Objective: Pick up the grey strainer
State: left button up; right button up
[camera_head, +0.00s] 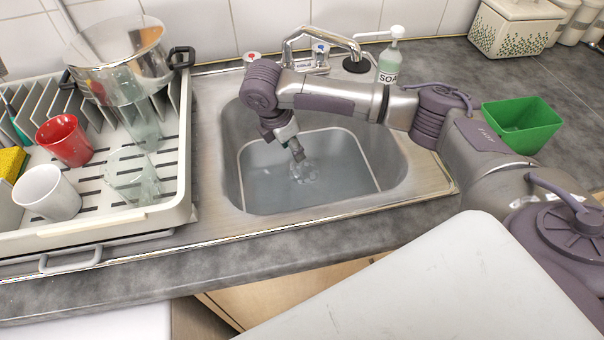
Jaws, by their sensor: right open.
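The metal sink (398,185) holds greyish water (262,190). My right arm reaches over it from the right, and my right gripper (301,168) points down into the middle of the basin. The gripper is open, with its fingertips at or just under the water, where the surface looks disturbed. I cannot clearly make out the grey strainer; a blurred greyish patch shows around the fingertips, but I cannot tell what it is. My left gripper is not in view.
Left of the sink stands a dish rack (110,222) with a red cup (65,139), a white cup (47,192), glasses and a metal pot (117,50). Behind the sink are the tap (325,38) and a soap bottle (391,58). A green container (522,122) stands right.

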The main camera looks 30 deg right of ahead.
send_over(304, 169)
jog(key=a, duration=0.2)
jog(key=f, duration=0.4)
jog(key=shift+s+a+f, duration=0.15)
jog(key=shift+s+f, duration=0.1)
jog(key=shift+f, duration=0.5)
jog(key=shift+d+f, duration=0.3)
jog(key=shift+f, duration=0.2)
jog(key=x, duration=0.4)
jog(key=shift+w+d+f, duration=0.1)
jog(key=shift+d+f, duration=0.05)
jog(key=shift+f, duration=0.05)
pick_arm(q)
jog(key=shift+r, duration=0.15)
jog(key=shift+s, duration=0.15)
pick_arm(e)
grip_shut()
